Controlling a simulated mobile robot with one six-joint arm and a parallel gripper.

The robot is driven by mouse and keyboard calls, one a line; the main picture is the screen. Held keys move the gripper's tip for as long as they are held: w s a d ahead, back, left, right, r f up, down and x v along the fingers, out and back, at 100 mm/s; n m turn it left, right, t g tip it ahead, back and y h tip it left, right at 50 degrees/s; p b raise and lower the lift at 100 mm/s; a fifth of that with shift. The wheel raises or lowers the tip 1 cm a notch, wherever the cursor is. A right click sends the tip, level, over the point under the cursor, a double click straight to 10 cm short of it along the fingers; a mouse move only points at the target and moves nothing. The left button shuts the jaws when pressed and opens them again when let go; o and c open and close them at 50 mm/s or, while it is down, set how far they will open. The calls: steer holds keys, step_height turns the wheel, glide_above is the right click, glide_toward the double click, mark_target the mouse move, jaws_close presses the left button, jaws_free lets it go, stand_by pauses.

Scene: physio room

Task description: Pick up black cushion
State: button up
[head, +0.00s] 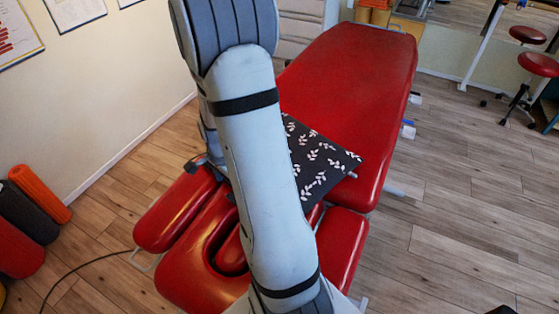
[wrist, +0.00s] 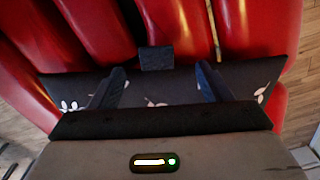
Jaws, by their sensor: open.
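The black cushion (head: 325,160) with a white leaf pattern lies on the red treatment table (head: 350,70), near where the long section meets the smaller pads. My arm covers its left part in the head view. In the wrist view the cushion (wrist: 252,82) spans the picture below the red pads. My gripper (wrist: 160,70) is open, its two dark fingers apart over the cushion with cushion fabric visible between them. I cannot tell whether the fingers touch it. My gripper is hidden behind my arm in the head view.
Rolled mats (head: 38,195) stand by the left wall. Red stools (head: 538,65) are at the far right. A cable (head: 85,262) lies on the floor.

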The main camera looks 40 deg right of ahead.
steer(key=f, duration=0.7)
steer(key=shift+s+d+f, duration=0.15)
steer(key=shift+s+f, duration=0.2)
